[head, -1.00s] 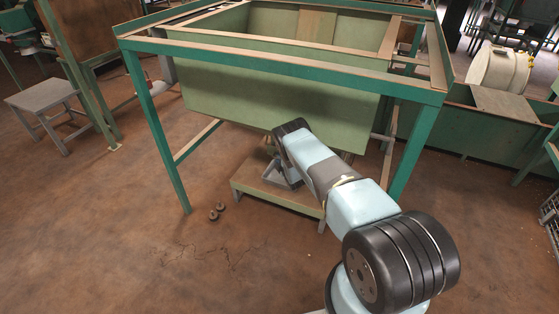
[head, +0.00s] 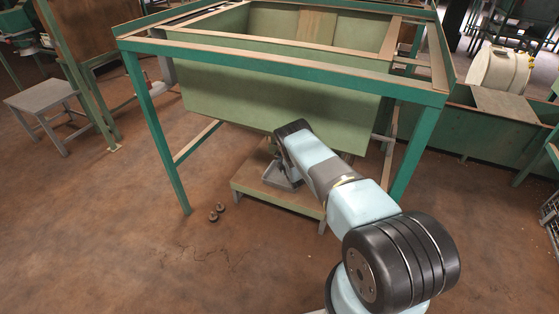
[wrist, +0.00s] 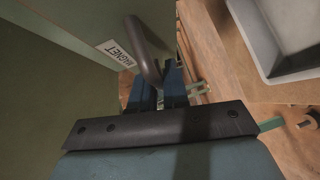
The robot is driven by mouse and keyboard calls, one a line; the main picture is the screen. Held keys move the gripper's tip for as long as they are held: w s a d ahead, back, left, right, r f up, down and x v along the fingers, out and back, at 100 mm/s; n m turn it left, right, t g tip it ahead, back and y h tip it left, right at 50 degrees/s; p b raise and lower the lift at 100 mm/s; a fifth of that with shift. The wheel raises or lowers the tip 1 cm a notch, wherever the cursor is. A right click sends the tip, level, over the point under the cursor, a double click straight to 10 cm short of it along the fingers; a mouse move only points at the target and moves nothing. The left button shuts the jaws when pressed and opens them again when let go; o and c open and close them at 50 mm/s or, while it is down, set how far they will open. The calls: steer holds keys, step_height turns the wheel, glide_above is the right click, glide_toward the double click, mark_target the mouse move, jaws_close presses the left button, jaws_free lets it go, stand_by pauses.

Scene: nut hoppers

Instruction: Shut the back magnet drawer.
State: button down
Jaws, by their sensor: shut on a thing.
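In the wrist view a green drawer front (wrist: 85,25) carries a white label reading MAGNET (wrist: 118,53). A dark bar handle (wrist: 143,45) stands out from it. My gripper (wrist: 160,88) has its two blue fingers shut on the near end of this handle. In the head view my arm reaches under the big green hopper (head: 260,95), and the hopper and my own wrist hide the drawer and most of the fingers. How far the drawer stands out cannot be told.
A grey tray (wrist: 285,63) lies at the right of the wrist view. A low platform (head: 255,191) stands under the hopper, between the green frame legs (head: 160,140). Small round pieces (head: 214,217) lie on the floor. Open floor spreads at the front left.

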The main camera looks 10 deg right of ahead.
steer(key=shift+w+d+f, duration=0.1)
steer(key=shift+w+d, duration=0.45)
steer(key=shift+d, duration=0.1)
steer(key=c, duration=1.4)
jaws_free()
steer(key=shift+w+a+f, duration=0.1)
steer(key=shift+o, duration=0.7)
steer(key=v, duration=1.3)
steer(key=shift+s, duration=0.35)
